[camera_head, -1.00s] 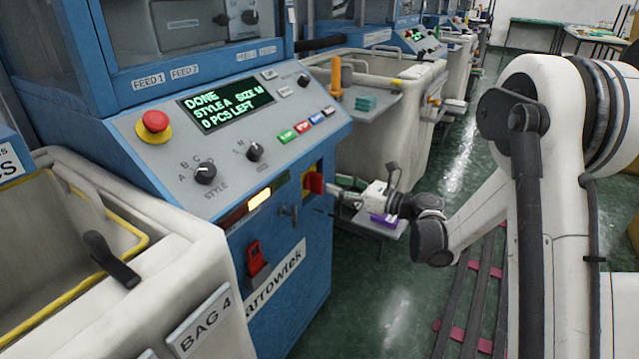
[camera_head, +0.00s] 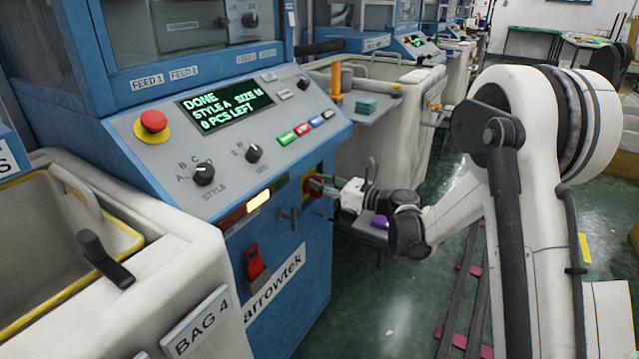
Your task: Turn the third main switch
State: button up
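The main switch (camera_head: 308,188) is a red knob on a yellow plate, on the right part of the blue machine's front, below the sloped control panel (camera_head: 200,150). My gripper (camera_head: 317,185) comes in from the right, and its fingers overlap the red knob in the picture. The fingers hide much of the knob. I cannot tell whether they touch it, or whether they are open or shut on it. The screen (camera_head: 226,104) reads DONE, STYLE A, with a pieces-left line.
A red emergency button (camera_head: 153,121) and black dials (camera_head: 204,173) sit on the panel. A red-handled part (camera_head: 254,262) is on the lower front. A white bag bin (camera_head: 150,290) stands at left.

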grip_shut()
jog(key=n, duration=0.4)
jog(key=s+f+n, duration=0.1)
jog(key=n, duration=0.4)
jog(key=a+n, duration=0.1)
jog(key=n, duration=0.4)
jog(key=shift+s+f, duration=0.2)
jog(key=shift+s, duration=0.15)
jog(key=shift+f+n, duration=0.15)
jog(key=shift+n, duration=0.85)
jog(key=shift+f+n, duration=0.15)
jog(key=shift+n, duration=0.85)
jog(key=o, duration=0.8)
grip_release()
jog(key=shift+c, duration=0.2)
